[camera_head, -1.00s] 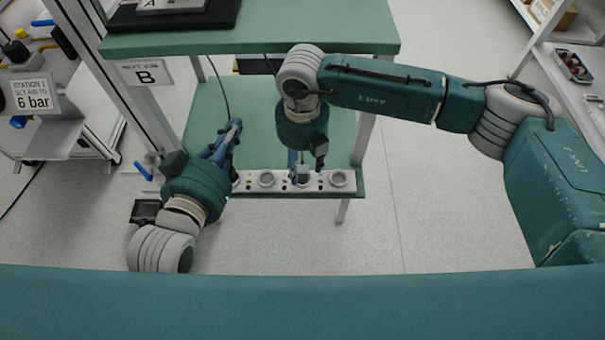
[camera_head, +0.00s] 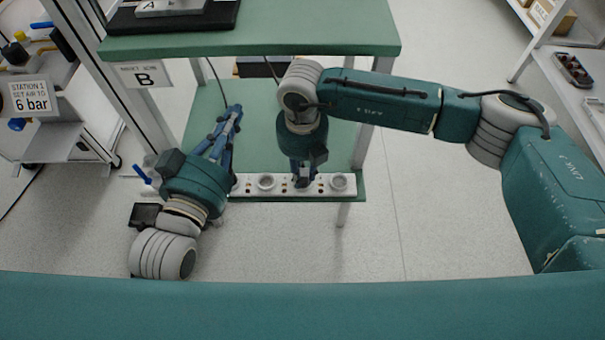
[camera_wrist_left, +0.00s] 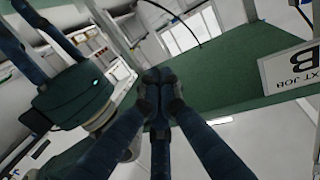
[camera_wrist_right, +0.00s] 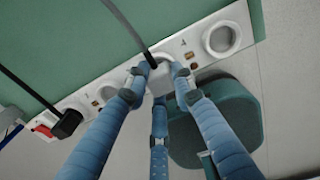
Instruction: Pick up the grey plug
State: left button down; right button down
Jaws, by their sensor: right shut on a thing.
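The grey plug (camera_wrist_right: 160,82) shows in the right wrist view between the fingertips of my right gripper (camera_wrist_right: 158,76), with a grey cable rising from it. It is at the white socket strip (camera_wrist_right: 190,47); whether it is fully seated I cannot tell. My right gripper (camera_head: 303,181) is shut on it, pointing down over the middle of the strip (camera_head: 252,188) in the head view, where it mostly hides the plug. My left gripper (camera_head: 236,110) is left of it, above the green shelf. Its fingers meet in the left wrist view (camera_wrist_left: 158,82), with nothing visible between them.
A black plug (camera_wrist_right: 67,123) with a black cable sits in the strip's end near a red switch (camera_wrist_right: 42,131). Round sockets (camera_head: 339,181) stay free. The green upper table (camera_head: 300,30) overhangs the lower shelf (camera_head: 262,125). A sign marked B (camera_head: 146,75) hangs at left.

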aim_at(302, 172)
pick_arm(q)
jog(key=shift+f, duration=0.1)
pick_arm(e)
jog(key=shift+r, duration=0.2)
